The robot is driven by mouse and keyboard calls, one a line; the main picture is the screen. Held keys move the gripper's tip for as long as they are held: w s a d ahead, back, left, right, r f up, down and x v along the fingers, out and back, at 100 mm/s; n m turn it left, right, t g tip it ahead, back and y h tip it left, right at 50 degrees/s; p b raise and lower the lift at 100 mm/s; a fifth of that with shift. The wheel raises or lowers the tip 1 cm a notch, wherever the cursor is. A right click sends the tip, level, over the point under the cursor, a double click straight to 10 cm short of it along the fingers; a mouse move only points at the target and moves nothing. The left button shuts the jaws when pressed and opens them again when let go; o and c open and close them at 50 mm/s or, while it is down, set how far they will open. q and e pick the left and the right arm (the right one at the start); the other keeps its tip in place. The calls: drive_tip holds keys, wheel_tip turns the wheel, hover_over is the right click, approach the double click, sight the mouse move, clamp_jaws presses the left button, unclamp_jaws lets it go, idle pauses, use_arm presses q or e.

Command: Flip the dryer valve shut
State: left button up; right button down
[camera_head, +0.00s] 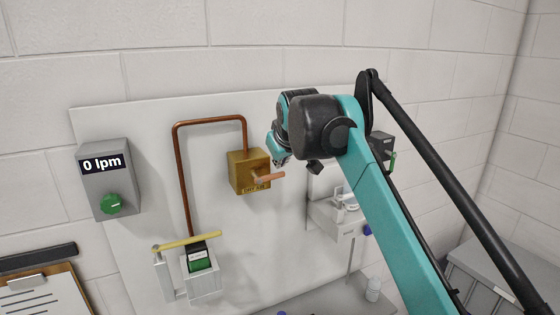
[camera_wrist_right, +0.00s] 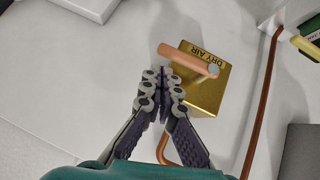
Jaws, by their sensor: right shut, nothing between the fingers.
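The dryer valve is a brass block (camera_head: 243,168) on the white wall panel, with a copper-coloured lever (camera_head: 269,178) pointing right in the head view. In the right wrist view, the block (camera_wrist_right: 207,92) carries the words "DRY AIR" and the lever (camera_wrist_right: 188,57) lies across it. My right gripper (camera_head: 283,160) is just right of the block and above the lever's free end. In the right wrist view the gripper (camera_wrist_right: 163,73) is shut and empty, its tips close to the lever's free end; whether they touch I cannot tell. My left gripper is not in view.
A copper pipe (camera_head: 181,170) runs from the block to a unit with a yellow lever (camera_head: 188,243). A grey box (camera_head: 105,160) reading "0 lpm" with a green knob (camera_head: 113,204) is left. A white fixture (camera_head: 340,215) stands right of the valve. A clipboard (camera_head: 40,292) is lower left.

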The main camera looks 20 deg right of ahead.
drive_tip(key=s+r+p, duration=0.2)
drive_tip(key=s+r, duration=0.5)
drive_tip(key=r, duration=0.4)
drive_tip(key=s+a+f+b, duration=0.3)
drive_tip(key=f+b, duration=1)
drive_tip(key=f, duration=1.4)
drive_tip(key=s+a+f+m+g+y+b, duration=0.1)
drive_tip(key=s+a+f+b, duration=0.2)
drive_tip(key=s+f+b, duration=0.7)
drive_tip(key=s+a+f+g+y+b, duration=0.1)
drive_tip(key=s+a+f+b, duration=0.2)
drive_tip(key=f+b, duration=1.3)
drive_tip(key=s+f, duration=0.2)
drive_tip(key=f, duration=1.3)
drive_tip(key=s+f, duration=0.1)
drive_tip(key=f, duration=1.4)
drive_tip(key=shift+s+a+f+m, duration=0.25)
drive_tip(key=shift+s+a+m, duration=0.05)
drive_tip(key=shift+s+a, duration=0.1)
drive_tip(key=shift+w, duration=0.1)
